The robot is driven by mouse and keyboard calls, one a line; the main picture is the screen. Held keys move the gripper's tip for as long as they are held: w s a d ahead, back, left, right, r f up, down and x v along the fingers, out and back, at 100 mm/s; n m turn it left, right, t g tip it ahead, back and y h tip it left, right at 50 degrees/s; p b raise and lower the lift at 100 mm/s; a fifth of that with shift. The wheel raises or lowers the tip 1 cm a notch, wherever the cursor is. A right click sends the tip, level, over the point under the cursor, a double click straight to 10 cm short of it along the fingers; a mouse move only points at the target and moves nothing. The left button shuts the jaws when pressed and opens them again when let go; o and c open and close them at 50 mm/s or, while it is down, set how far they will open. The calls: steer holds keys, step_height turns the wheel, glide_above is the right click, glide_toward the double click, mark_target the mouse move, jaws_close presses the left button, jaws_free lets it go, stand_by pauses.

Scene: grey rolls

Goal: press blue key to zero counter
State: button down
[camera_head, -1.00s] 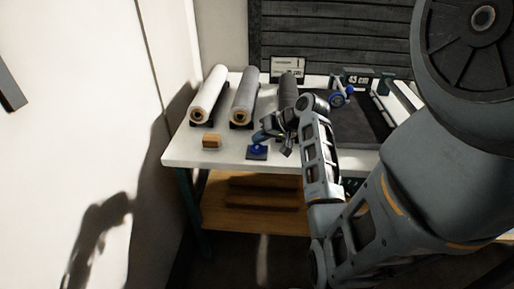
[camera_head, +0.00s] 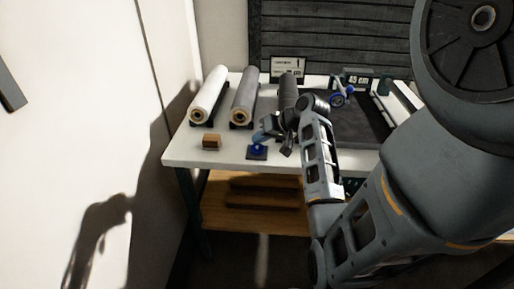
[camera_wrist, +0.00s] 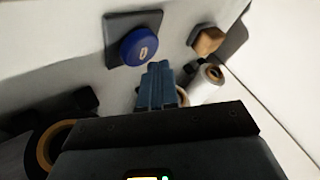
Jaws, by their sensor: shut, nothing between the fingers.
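The blue key (camera_head: 257,148) is a round button on a dark square plate near the front edge of the white table. In the wrist view the blue key (camera_wrist: 139,46) carries a pale mark and lies just beyond my fingertips. My gripper (camera_head: 262,136) is shut and empty, just above and behind the key. In the wrist view the gripper (camera_wrist: 158,68) has its fingers together; I cannot tell whether they touch the key. A counter display (camera_head: 362,79) at the back right appears to read 45 cm.
A wooden block (camera_head: 211,141) lies left of the key. A white roll (camera_head: 209,93), a grey roll (camera_head: 245,95) and a dark roll (camera_head: 288,90) lie behind. A small sign (camera_head: 288,67) stands at the back. A wall closes off the left.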

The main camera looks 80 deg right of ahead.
mark_target(260, 148)
steer(key=shift+f, duration=0.15)
steer(key=shift+f, duration=0.25)
steer(key=shift+f, duration=0.45)
stand_by(0.6)
steer(key=shift+r+p, duration=0.85)
steer(key=shift+r, duration=0.05)
step_height(260, 148, up, 5)
steer(key=p, duration=0.5)
stand_by(1.0)
